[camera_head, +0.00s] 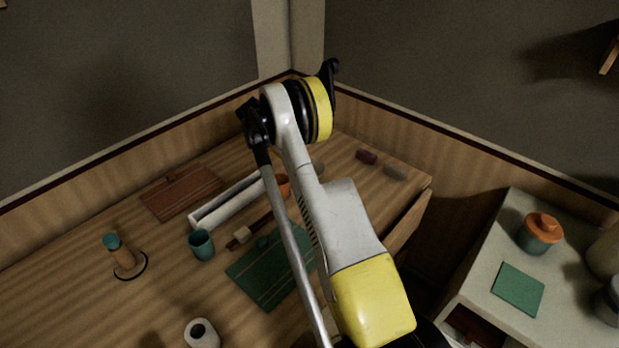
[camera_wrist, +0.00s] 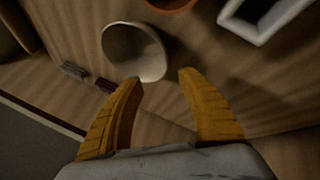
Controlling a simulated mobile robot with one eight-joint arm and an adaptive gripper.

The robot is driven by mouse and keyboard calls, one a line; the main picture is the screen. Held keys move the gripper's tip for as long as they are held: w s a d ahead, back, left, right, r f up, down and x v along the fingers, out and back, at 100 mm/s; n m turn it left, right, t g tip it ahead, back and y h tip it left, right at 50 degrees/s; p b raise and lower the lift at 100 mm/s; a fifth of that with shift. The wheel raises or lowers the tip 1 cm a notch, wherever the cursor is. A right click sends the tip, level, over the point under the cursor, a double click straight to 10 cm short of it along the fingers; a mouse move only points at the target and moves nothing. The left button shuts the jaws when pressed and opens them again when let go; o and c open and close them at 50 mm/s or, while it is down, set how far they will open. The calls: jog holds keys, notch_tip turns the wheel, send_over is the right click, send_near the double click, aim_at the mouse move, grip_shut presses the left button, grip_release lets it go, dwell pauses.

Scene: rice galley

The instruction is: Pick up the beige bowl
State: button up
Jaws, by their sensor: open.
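The beige bowl (camera_wrist: 150,66) stands on the wooden table in the wrist view, just beyond my fingertips and slightly left of the middle. It looks empty, with its opening showing. My gripper (camera_wrist: 162,80) is open, its two yellow fingers spread apart with nothing between them. The left fingertip overlaps the bowl's near edge in the picture; I cannot tell whether they touch. In the head view my arm covers most of the bowl's area, and my fingers cannot be made out there.
An orange bowl (camera_wrist: 172,4) and a white tray (camera_wrist: 238,28) lie beyond the beige bowl. A dark red block (camera_head: 366,156) and a grey piece (camera_head: 395,172) lie near the table's back edge. A teal cup (camera_head: 202,245) and green mat (camera_head: 262,277) are further left.

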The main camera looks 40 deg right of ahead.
jog(key=b+x, duration=0.2)
jog(key=x, duration=0.2)
jog(key=shift+f, duration=0.35)
jog(key=shift+r, duration=0.1)
grip_shut()
jog(key=shift+r, duration=0.1)
